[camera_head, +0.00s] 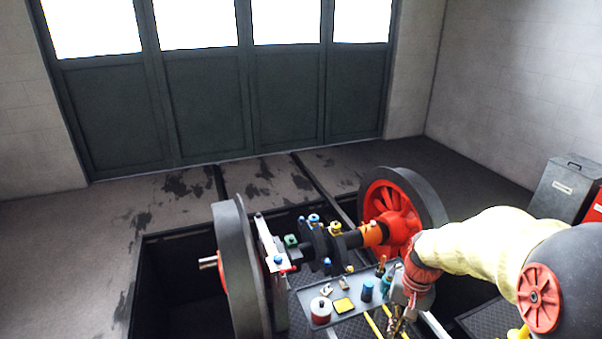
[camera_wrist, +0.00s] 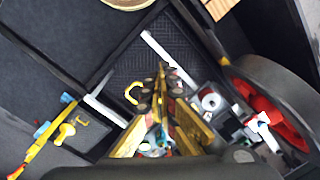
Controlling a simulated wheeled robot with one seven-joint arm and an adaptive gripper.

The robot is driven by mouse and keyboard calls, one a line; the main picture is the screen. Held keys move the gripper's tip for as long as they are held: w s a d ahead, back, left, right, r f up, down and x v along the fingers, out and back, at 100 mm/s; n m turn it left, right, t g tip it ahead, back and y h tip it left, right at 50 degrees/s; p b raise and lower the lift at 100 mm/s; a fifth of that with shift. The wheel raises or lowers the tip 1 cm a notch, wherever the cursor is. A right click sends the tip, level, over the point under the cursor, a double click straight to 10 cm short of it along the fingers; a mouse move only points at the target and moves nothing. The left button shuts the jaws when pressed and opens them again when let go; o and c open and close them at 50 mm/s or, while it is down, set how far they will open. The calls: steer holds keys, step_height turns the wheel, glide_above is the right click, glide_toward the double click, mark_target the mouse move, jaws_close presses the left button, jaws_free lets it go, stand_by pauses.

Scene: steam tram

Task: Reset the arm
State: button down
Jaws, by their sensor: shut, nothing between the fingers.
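My arm, in a cream sleeve, reaches in from the right in the head view. My gripper (camera_head: 398,322) points down at the right end of a grey tray of small items. In the wrist view my gripper's yellow and dark fingers (camera_wrist: 164,72) come together at their tips, shut with nothing between them. Below the tips there is a dark ribbed floor plate (camera_wrist: 135,65). How high the tips are above it is hard to tell.
The tray (camera_head: 357,312) holds a white-and-red roll (camera_head: 321,310), a yellow block (camera_head: 344,305) and a blue can (camera_head: 367,290). A wheelset with a red-spoked wheel (camera_head: 392,208) spans the open pit. A grey bin (camera_head: 567,187) stands at right.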

steer(key=s+a+r+n+t, duration=0.2)
steer(key=s+r+t, duration=0.1)
steer(key=s+r, duration=0.5)
steer(key=s+a+r+n+t+h, duration=0.1)
steer(key=s+a+r+n+t, duration=0.1)
steer(key=s+r, duration=0.7)
steer(key=shift+a+r+t, duration=0.4)
steer(key=shift+a+r, duration=0.1)
steer(key=shift+a, duration=0.05)
